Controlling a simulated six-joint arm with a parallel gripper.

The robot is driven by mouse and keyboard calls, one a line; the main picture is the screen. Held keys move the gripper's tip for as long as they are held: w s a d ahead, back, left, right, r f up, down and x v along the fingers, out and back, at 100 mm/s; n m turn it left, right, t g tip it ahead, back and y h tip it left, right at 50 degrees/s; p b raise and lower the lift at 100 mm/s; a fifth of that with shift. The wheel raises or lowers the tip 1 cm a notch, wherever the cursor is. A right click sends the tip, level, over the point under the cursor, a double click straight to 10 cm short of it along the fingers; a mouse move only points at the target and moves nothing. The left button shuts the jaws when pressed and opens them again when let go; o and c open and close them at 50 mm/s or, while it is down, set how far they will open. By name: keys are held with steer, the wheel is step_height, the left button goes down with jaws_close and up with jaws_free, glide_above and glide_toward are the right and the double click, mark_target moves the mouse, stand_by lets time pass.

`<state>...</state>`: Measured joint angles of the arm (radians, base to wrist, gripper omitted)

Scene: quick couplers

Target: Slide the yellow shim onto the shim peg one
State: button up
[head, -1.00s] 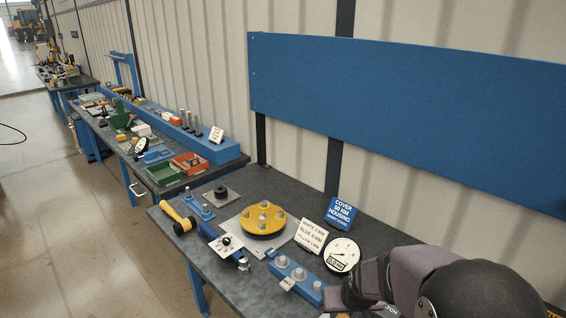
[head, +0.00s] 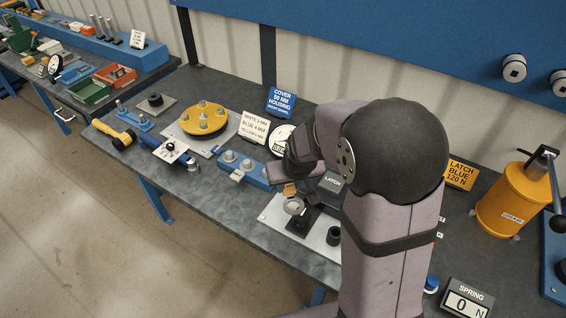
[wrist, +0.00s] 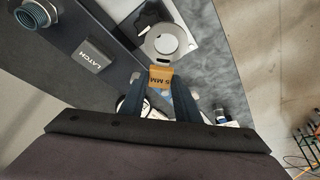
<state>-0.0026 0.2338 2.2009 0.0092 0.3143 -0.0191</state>
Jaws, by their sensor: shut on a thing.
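The yellow shim is a flat grey ring (wrist: 168,40) with an orange-yellow tab (wrist: 160,76) marked "5 MM". My gripper (wrist: 160,90) is shut on the tab, and the ring sticks out beyond the fingertips. In the head view the ring (head: 294,206) hangs over a black block (head: 303,222) on a pale plate (head: 270,212); I cannot tell whether they touch. A blue rail (head: 257,176) with several grey round pegs (head: 229,156) stands left of my gripper. I cannot tell which peg is shim peg one.
A dark "LATCH" block (wrist: 92,57) lies close to my gripper. A yellow disc (head: 204,118), a shim colour sign (head: 254,128) and a dial gauge (head: 284,138) stand farther back.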

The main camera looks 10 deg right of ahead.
steer(key=w+a+f+n, duration=0.1)
steer(key=w+a, duration=0.1)
steer(key=w, duration=0.9)
steer(key=w+a+f+n+y, duration=0.1)
steer(key=w+a, duration=0.1)
steer(key=w, duration=0.9)
steer(key=shift+a+f+n+p, duration=0.2)
steer(key=shift+a+n+p, duration=0.15)
steer(key=shift+n+p, duration=0.05)
steer(key=shift+w, duration=0.1)
steer(key=shift+f, duration=0.2)
steer(key=shift+f+b, duration=2)
steer(key=shift+f, duration=0.7)
steer(key=shift+f, duration=1.25)
